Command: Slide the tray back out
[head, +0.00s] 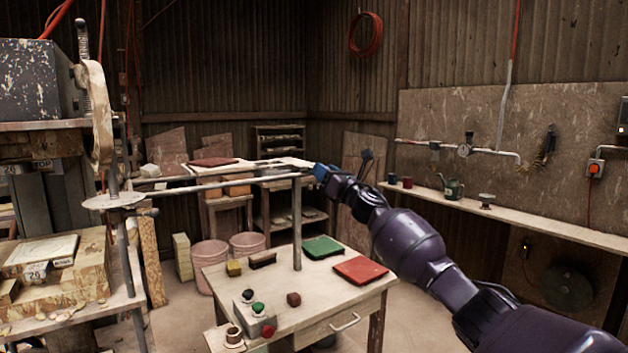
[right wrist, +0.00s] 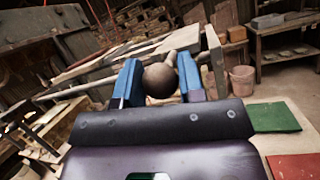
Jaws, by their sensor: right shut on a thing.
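My right gripper (head: 322,172) reaches in from the right, above the far side of the small table. In the right wrist view, its blue fingers (right wrist: 160,82) are shut on a dark round knob (right wrist: 160,80). In the head view the knob is hidden by the fingers, at the right end of a long grey bar (head: 225,183). The bar runs left to a round plate (head: 114,200) on the press (head: 100,115). Pale boards and blocks (head: 45,255) lie on the press bed at the left; I cannot tell which part is the tray. My left gripper is out of view.
The small table (head: 225,275) below carries a green tile (head: 323,247), a red tile (head: 360,270) and several small blocks and pots. A grey post (head: 297,225) drops from near the bar's end. A wall shelf (head: 540,222) lines the right.

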